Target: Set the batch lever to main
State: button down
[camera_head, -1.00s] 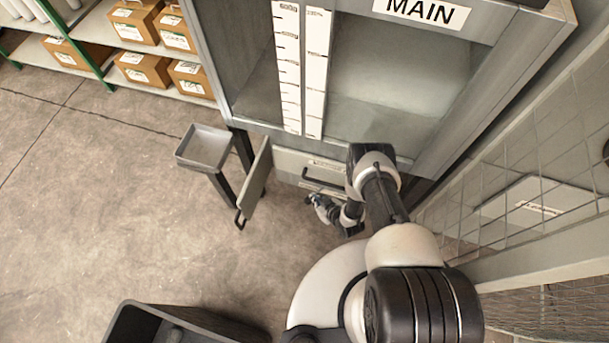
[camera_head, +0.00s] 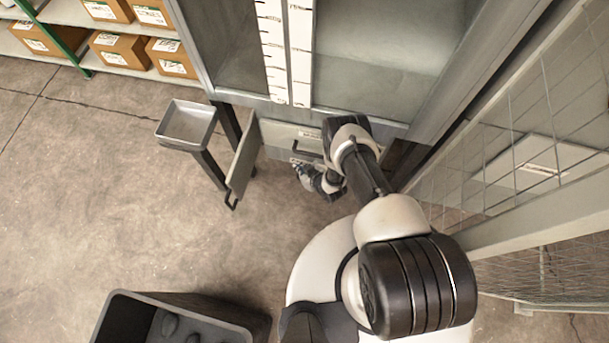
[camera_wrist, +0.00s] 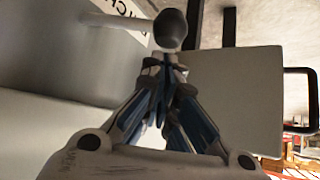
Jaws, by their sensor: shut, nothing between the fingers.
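The batch lever shows in the wrist view as a pale rod with a dark rounded knob (camera_wrist: 170,30). Part of a label (camera_wrist: 118,8) shows beside the rod, cut off by the frame. My gripper (camera_wrist: 165,62) is shut and empty, its fingertips right by the knob; I cannot tell whether they touch it. In the head view my gripper (camera_head: 299,170) is low in front of the cabinet (camera_head: 365,122), just right of an open grey flap (camera_head: 243,160). The lever cannot be made out in the head view.
A grey tray on a stand (camera_head: 187,124) is left of the flap. A dark bin (camera_head: 190,305) stands at the lower left. Mesh fencing (camera_head: 520,150) runs close on the right. Shelves with cartons (camera_head: 120,50) are at the upper left. The floor between is clear.

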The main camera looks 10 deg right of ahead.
jog(key=shift+b+x, duration=0.65)
jog(key=shift+x, duration=0.6)
jog(key=shift+s+d, duration=0.7)
jog(key=shift+s, duration=0.25)
jog(key=s+d+n+y+b, duration=0.1)
jog(key=s+d, duration=0.3)
jog(key=d, duration=0.5)
jog(key=shift+n+g, duration=0.3)
jog(key=shift+d, duration=0.35)
